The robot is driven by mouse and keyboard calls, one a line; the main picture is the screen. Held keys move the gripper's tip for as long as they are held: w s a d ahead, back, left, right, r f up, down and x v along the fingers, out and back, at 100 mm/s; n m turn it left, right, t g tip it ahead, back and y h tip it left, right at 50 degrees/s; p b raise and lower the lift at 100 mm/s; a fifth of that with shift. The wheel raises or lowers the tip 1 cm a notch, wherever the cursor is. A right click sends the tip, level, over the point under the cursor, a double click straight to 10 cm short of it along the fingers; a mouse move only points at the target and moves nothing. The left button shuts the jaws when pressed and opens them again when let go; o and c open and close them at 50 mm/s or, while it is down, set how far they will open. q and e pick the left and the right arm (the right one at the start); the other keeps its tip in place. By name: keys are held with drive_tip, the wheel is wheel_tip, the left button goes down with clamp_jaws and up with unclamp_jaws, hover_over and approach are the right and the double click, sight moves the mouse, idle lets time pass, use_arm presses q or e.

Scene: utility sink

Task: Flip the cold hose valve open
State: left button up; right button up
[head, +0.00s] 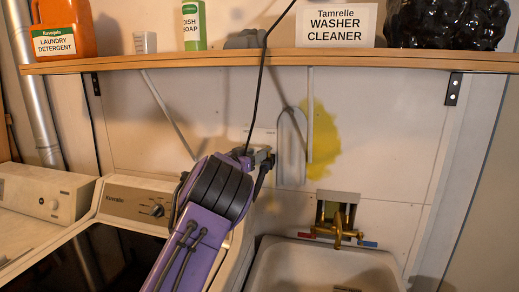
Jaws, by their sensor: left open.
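A brass fixture (338,233) sits at a grey wall box above the sink, with a red handle (307,236) on its left and a blue handle (368,244) on its right. I cannot tell whether either valve is open. No label naming a cold hose valve can be read. My left gripper (264,158), at the end of my purple and black arm, is open in front of the wall, up and left of the brass fixture and apart from it. The arm and gripper hide part of the wall behind them. My right gripper is not in view.
A wooden shelf (300,58) with bottles, a cup and a washer cleaner box spans the wall above. A black cable hangs past my gripper. Washing machines (125,205) stand left, the white sink (300,265) right. A grey pipe-like part (291,150) is close behind my gripper.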

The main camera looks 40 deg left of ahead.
use_arm(q)
drive_tip(key=w, duration=0.2)
drive_tip(key=shift+w+a+r+p, duration=0.1)
drive_tip(key=shift+w+a+p, duration=0.1)
drive_tip(key=shift+w+p, duration=0.15)
drive_tip(key=shift+s, duration=0.1)
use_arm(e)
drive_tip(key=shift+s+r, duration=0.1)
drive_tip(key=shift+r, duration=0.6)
use_arm(q)
drive_tip(key=shift+c, duration=0.3)
